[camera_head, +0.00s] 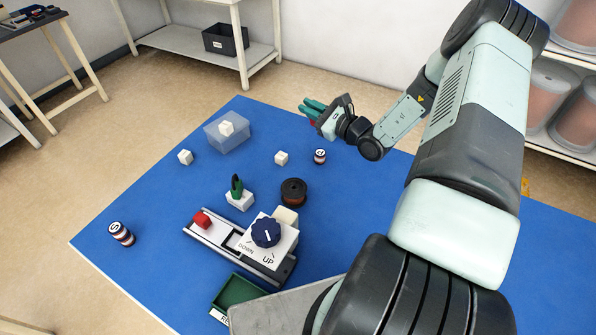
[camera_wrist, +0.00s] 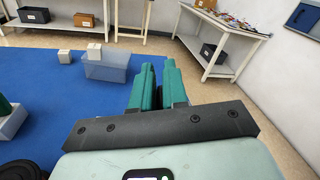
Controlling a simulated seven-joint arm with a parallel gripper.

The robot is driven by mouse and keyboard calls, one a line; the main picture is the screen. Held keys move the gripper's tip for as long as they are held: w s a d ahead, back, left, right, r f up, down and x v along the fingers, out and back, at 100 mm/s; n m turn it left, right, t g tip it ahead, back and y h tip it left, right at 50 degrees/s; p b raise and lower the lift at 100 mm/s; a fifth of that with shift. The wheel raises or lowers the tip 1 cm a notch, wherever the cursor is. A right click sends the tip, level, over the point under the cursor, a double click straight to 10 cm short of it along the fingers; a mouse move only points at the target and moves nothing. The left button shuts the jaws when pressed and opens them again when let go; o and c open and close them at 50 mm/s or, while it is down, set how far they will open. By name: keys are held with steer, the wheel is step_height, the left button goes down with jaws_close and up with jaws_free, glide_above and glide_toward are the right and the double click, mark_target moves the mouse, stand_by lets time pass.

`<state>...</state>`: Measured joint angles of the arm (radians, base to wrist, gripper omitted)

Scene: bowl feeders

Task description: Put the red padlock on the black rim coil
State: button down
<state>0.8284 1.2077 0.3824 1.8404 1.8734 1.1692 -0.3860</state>
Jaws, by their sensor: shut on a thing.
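My gripper (camera_head: 313,106) is at the back right of the blue mat, its teal fingers pointing left. It is shut on the red padlock (camera_head: 312,122), of which only a small red bit shows below the fingers. In the wrist view the fingers (camera_wrist: 159,68) are close together and the padlock is hidden. The black rim coil (camera_head: 293,191), with a copper-brown middle, lies on the mat nearer the front, well apart from my gripper. A dark round edge at the lower left of the wrist view (camera_wrist: 20,171) looks like this coil.
Loose white cubes (camera_head: 281,158) and striped round stacks (camera_head: 320,157) stand on the mat. A slider with a red knob (camera_head: 202,219), a blue dial (camera_head: 266,232), a green-topped white block (camera_head: 239,201) and a green tray (camera_head: 238,291) are in front.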

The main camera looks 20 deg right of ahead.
steer(key=s+a+r+g+y, duration=0.1)
steer(key=s+a+r+y, duration=0.1)
steer(key=s+a, duration=0.4)
steer(key=s+a+r+g+y, duration=0.1)
steer(key=s+a+r, duration=0.25)
steer(key=s, duration=0.45)
glide_above(289, 186)
step_height(289, 186, down, 6)
steer(key=shift+m, duration=0.4)
steer(key=shift+f, duration=2.25)
steer(key=shift+f, duration=0.1)
steer(key=c, duration=1.1)
jaws_free()
steer(key=shift+c, duration=0.2)
